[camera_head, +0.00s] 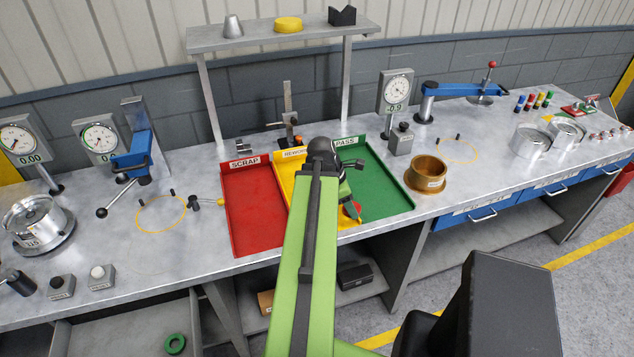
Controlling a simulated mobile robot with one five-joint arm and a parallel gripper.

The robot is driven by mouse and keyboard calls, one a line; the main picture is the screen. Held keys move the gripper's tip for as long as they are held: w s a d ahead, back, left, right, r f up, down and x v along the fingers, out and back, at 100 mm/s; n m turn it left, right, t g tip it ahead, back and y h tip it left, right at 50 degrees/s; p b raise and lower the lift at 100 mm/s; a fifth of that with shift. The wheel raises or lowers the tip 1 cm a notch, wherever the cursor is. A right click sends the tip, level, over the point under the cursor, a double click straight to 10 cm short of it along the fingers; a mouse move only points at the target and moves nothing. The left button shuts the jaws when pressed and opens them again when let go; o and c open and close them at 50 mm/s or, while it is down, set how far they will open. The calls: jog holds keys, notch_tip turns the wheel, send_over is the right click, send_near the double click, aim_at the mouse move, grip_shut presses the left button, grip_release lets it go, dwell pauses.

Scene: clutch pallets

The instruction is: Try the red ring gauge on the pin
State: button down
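My gripper (351,203) hangs at the end of my green arm, over the boundary of the yellow rework tray (347,223) and the green pass tray (392,198). A small red piece (352,210) shows at its fingertips. It may be the red ring gauge, but it is too small and covered to tell its shape or whether the fingers hold it. I cannot pick out the pin for certain; several small coloured upright pieces (534,101) stand at the far right of the bench.
A red scrap tray (252,208) lies left of the yellow one. A brass ring (427,172) sits right of the green tray. Dial gauges (395,92) and a blue lever clamp (134,158) stand on the bench. A shelf (270,35) rises behind the trays.

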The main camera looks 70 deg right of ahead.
jog(key=w+r+p, duration=0.1)
jog(key=w, duration=0.2)
jog(key=w+r+p, duration=0.2)
jog(key=w, duration=0.1)
jog(key=w+r+p, duration=0.1)
jog(key=w+r, duration=0.1)
jog(key=w, duration=0.2)
jog(key=shift+d, duration=0.35)
jog(key=shift+w, duration=0.3)
notch_tip(320, 180, down, 6)
jog(key=b, duration=0.5)
jog(key=shift+a+r, duration=0.1)
jog(key=shift+r, duration=0.05)
jog(key=shift+f+b, duration=0.3)
jog(key=shift+b, duration=0.2)
jog(key=shift+c, duration=2.3)
grip_release()
jog(key=o, duration=0.5)
jog(key=shift+c, duration=0.2)
